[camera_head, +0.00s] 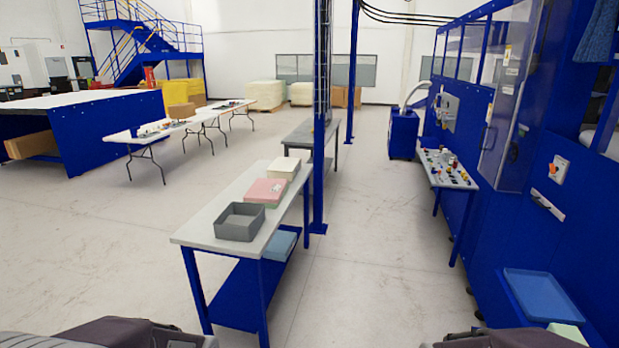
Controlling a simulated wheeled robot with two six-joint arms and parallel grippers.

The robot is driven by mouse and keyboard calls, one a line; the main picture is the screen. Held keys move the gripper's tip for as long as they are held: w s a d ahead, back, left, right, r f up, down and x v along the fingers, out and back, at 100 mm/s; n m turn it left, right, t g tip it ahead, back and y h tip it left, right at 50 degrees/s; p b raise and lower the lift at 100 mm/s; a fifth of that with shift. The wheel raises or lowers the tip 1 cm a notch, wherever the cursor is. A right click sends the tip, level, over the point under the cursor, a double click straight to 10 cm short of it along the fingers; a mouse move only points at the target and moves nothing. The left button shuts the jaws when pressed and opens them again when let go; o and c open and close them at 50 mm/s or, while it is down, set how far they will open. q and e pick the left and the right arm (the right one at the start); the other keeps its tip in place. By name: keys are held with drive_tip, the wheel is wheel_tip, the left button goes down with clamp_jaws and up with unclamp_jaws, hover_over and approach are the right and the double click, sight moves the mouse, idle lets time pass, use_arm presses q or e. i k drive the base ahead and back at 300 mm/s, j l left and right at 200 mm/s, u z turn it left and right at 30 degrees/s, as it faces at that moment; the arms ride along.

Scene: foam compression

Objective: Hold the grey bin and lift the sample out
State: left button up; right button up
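The grey bin (254,230) is an open-topped rectangular box at the near end of a long light-topped table, left of the picture's middle. A lighter grey patch shows inside it; I cannot tell whether this is a sample or the bin's floor. A pink block (265,191) lies just behind the bin, and a cream block (284,168) lies behind that. A pale green block (567,334) shows in part at the bottom right. Only dark parts of my arms show at the bottom corners, well apart from the bin; neither gripper's fingertips show.
The table (205,230) has a blue lower shelf with a light blue tray (282,243). A blue post (320,150) stands at its right edge. The floor between is clear.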

sight(233, 219)
drive_tip(key=i+z, duration=0.35)
drive_tip(key=i, duration=1.95)
drive_tip(key=i+u, duration=0.45)
drive_tip(key=i, duration=0.15)
drive_tip(key=i+l+u, duration=0.4)
drive_tip(key=i+j+u, duration=0.1)
drive_tip(key=u, duration=0.3)
drive_tip(key=i+u, duration=0.25)
drive_tip(key=u, duration=0.2)
drive_tip(key=i+u, duration=0.15)
drive_tip(key=u, duration=0.25)
drive_tip(key=i+l+u, duration=0.1)
drive_tip(key=u, duration=0.35)
drive_tip(key=i+l+u, duration=0.2)
drive_tip(key=u, duration=0.2)
